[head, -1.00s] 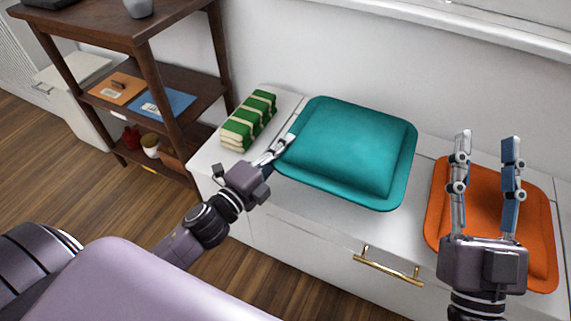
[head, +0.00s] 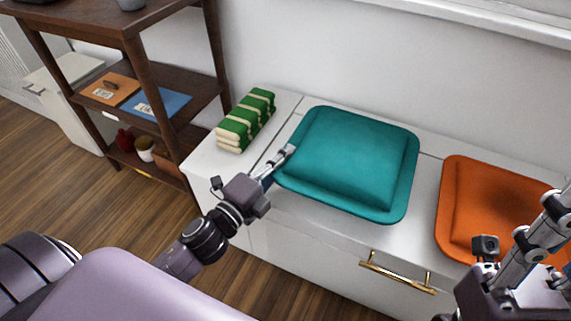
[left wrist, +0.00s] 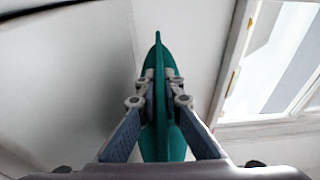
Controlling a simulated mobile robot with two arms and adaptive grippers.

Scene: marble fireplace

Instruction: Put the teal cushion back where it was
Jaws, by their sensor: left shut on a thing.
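The teal cushion (head: 355,165) is over the white cabinet top (head: 300,207), between a green striped stack and an orange cushion. It looks nearly level; I cannot tell if it rests on the top or hangs just above it. My left gripper (head: 286,153) is shut on its left edge. In the left wrist view the cushion (left wrist: 160,120) shows edge-on, pinched between the two fingers of my left gripper (left wrist: 161,78). My right gripper (head: 553,208) is at the lower right, in front of the orange cushion, seen from the side and partly cut off.
The green and cream stack (head: 246,121) stands left of the teal cushion. The orange cushion (head: 480,195) lies to the right on the cabinet. A brass handle (head: 398,274) is on the cabinet front. A dark wooden shelf (head: 130,30) stands at left. Wood floor lies in front.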

